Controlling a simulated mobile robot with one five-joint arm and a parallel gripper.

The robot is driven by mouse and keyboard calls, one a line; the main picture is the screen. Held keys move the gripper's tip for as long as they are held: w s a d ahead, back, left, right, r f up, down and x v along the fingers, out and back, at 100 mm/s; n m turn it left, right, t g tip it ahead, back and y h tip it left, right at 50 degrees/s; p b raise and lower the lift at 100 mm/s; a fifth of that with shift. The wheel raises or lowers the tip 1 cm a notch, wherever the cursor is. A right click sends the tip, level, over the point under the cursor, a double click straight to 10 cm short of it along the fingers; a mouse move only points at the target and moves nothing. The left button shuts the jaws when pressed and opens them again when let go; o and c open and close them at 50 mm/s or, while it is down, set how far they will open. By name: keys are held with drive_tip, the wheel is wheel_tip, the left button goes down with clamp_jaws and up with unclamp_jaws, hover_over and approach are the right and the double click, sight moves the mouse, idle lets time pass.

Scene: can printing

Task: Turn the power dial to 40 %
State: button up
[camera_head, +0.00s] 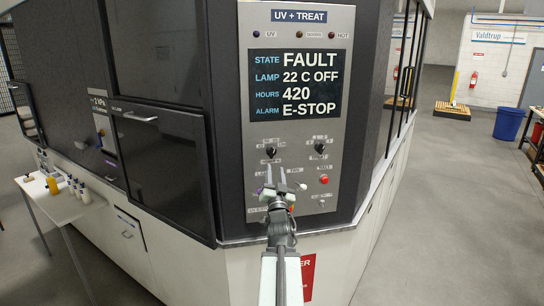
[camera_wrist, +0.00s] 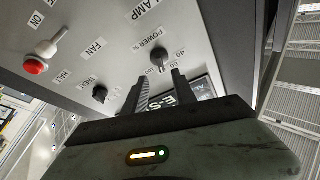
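The power dial (camera_head: 271,151) is a black knob at the left of the control panel, under the screen. In the wrist view the power dial (camera_wrist: 160,57) has "POWER %" beside it and numbers such as 40 and 60 around it. Its exact pointer setting is too small to tell. My gripper (camera_head: 276,169) is in front of the panel, just below the dial in the picture. In the wrist view my gripper (camera_wrist: 158,84) has its two fingers apart, with the dial beyond the tips. Nothing is held between them.
The screen (camera_head: 296,84) reads FAULT, lamp 22 C OFF, alarm E-STOP. A white side table (camera_head: 62,208) with bottles stands left. Open floor lies right.

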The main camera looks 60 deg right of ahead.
sight(273, 155)
drive_tip(key=p+x, duration=0.2)
drive_tip(key=x, duration=0.6)
drive_tip(key=shift+a+p, duration=0.1)
drive_tip(key=shift+p, duration=0.3)
drive_tip(key=shift+f, duration=0.1)
drive_tip(key=shift+a, duration=0.1)
clamp_jaws()
